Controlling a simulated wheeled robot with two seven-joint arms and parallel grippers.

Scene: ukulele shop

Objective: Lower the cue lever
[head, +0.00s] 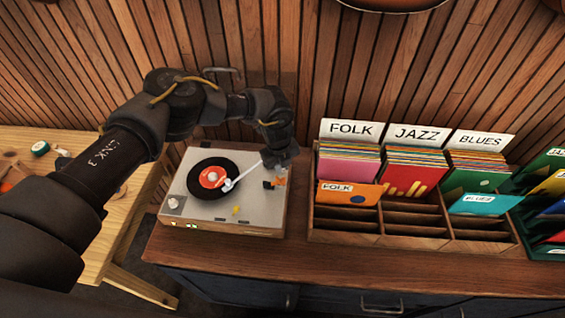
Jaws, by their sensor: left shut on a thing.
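The turntable (184,208) sits on the wooden counter, with a black record with a red label (213,178) on its platter. The white tonearm (244,174) reaches across, its head over the record near the label; I cannot tell whether the stylus touches. At the deck's right side is a small orange part, which looks like the cue lever (279,181). My left gripper (275,171) comes down from above at the tonearm's base and is shut on this lever. The gripper hides the tonearm's base and part of the lever. My right gripper is out of view.
A wooden record bin (380,241) with Folk, Jazz and Blues dividers stands just right of the turntable. A green record rack (548,252) is at the far right. A lighter wooden table (62,140) is at left. The slatted wall (290,60) rises behind. The counter front is clear.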

